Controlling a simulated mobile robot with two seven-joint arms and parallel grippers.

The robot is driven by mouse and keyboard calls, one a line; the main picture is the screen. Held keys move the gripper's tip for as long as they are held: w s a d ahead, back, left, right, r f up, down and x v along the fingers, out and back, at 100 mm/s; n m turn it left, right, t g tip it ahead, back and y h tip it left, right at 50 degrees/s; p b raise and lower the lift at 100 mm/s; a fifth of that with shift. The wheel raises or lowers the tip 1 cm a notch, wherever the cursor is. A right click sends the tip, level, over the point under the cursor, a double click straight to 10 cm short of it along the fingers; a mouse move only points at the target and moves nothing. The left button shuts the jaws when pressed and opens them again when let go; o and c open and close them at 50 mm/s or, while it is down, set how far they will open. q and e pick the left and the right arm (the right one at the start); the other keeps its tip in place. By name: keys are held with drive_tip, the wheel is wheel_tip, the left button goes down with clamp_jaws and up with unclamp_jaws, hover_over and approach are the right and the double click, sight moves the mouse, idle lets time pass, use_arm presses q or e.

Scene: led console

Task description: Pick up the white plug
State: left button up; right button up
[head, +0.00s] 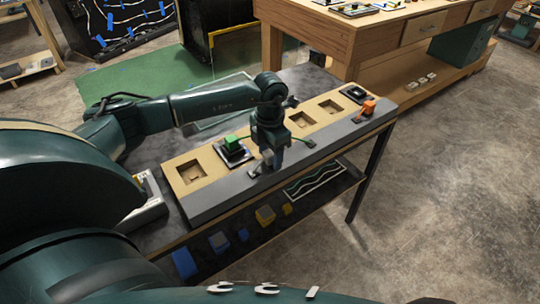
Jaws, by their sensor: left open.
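My left gripper (268,164) points down over the grey front strip of the console (205,205), near its middle. A small pale piece shows at its fingertips. I cannot tell whether this is the white plug or part of the fingers. No other white plug can be made out on the console. A green block (232,141) sits on a dark square module left of the gripper. An orange block (368,107) stands at the console's right end. My right gripper is not in view.
The console's wooden panel has empty square recesses (191,172). A dark module (355,94) fills one at the far right. Coloured blocks, including a yellow one (265,214), lie on the shelf below. A wooden workbench (315,40) stands behind. Floor at the right is clear.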

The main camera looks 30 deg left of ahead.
use_arm(q)
drive_tip(key=shift+f, duration=0.15)
drive_tip(key=c, duration=1.1)
